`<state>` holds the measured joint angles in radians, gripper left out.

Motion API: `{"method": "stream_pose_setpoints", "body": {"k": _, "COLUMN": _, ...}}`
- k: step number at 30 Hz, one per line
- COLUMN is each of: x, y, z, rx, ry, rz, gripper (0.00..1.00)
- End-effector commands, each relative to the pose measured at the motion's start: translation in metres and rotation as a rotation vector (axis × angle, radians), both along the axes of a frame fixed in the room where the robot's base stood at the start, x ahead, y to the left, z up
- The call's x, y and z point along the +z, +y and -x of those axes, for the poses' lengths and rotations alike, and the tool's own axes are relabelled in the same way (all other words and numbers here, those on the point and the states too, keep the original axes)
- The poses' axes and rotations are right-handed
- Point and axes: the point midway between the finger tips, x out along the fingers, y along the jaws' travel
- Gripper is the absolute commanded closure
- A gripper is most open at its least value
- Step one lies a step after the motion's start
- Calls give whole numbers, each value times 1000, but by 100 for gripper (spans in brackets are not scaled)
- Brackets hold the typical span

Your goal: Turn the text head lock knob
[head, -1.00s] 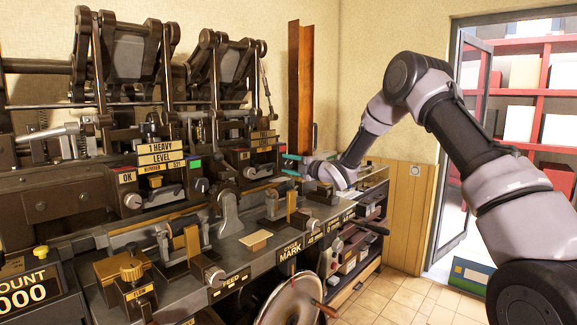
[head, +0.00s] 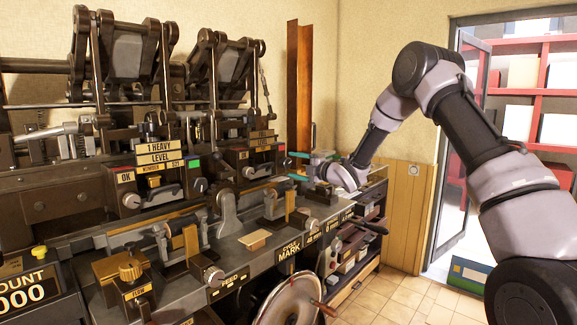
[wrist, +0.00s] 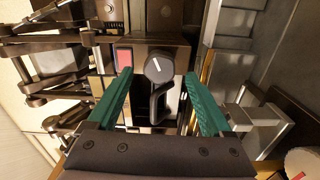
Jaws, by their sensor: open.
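My gripper (head: 296,166) is open, its two green fingers pointing left at the front of the right-hand press unit. In the wrist view, a round dark knob (wrist: 158,68) with a white pointer line lies between the open fingertips (wrist: 157,78), apart from both. A dark bar handle (wrist: 157,102) runs from beside the knob toward my palm in the picture. A red square (wrist: 124,58) sits left of the knob. In the head view, a knob (head: 248,172) shows on the right unit's front. No label naming the text head lock is readable.
The left press unit has a similar knob (head: 132,201) and label plates (head: 157,153). A bench (head: 270,262) with clamps and small blocks runs below. A handwheel (head: 290,303) stands in front. A rust-coloured post (head: 300,85) rises behind my gripper. Open floor lies right.

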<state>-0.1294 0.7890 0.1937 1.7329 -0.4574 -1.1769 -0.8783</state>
Motion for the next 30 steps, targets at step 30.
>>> {"method": "stream_pose_setpoints", "body": {"k": 30, "x": 35, "y": -83, "z": 38, "rx": -124, "ry": 115, "rz": -9, "gripper": 16}}
